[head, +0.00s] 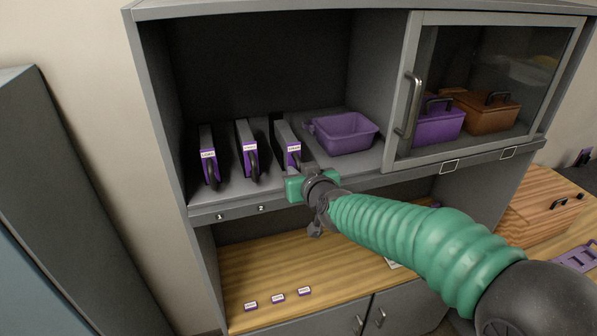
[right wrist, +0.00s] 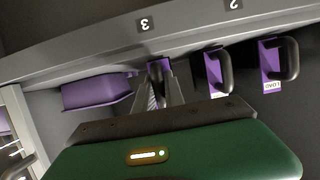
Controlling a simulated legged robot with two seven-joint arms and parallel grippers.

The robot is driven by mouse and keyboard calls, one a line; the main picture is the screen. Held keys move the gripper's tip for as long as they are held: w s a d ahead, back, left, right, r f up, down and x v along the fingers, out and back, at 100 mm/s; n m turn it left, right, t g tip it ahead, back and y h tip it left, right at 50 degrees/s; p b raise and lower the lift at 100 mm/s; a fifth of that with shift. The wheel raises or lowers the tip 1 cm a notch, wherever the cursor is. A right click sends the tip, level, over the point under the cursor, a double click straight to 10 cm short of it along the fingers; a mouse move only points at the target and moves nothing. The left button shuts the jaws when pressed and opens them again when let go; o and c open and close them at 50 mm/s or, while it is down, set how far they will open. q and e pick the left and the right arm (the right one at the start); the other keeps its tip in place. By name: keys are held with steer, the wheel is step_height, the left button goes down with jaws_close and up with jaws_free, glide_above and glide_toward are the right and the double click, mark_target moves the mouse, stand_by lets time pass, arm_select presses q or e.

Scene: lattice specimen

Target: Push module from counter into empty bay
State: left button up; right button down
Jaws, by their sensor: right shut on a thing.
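The third module (head: 291,150), dark with a purple front and a white label, stands upright on the upper shelf, right of the two others. My right gripper (head: 303,172) is at its front; in the right wrist view the fingers (right wrist: 160,88) are shut on this module (right wrist: 158,68), behind the shelf edge marked 3. The fingers hide its handle. Two similar modules, the left one (head: 208,160) and the middle one (head: 247,148), stand beside it with black handles at the front. My left gripper is in neither view.
A purple bin (head: 345,133) sits close right of the held module. A glass door (head: 490,80) covers the right part, with purple (head: 437,122) and brown boxes (head: 490,115) behind it. The wooden counter (head: 290,265) below carries several small labelled tags (head: 278,298).

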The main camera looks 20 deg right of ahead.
mark_target(294, 164)
steer(key=shift+w, duration=0.1)
steer(key=shift+w+a+r, duration=0.1)
steer(key=shift+w, duration=1.5)
steer(key=shift+r, duration=0.15)
steer(key=c, duration=1.3)
jaws_free()
steer(key=shift+c, duration=0.2)
steer(key=shift+d, duration=0.25)
steer(key=shift+a, duration=0.2)
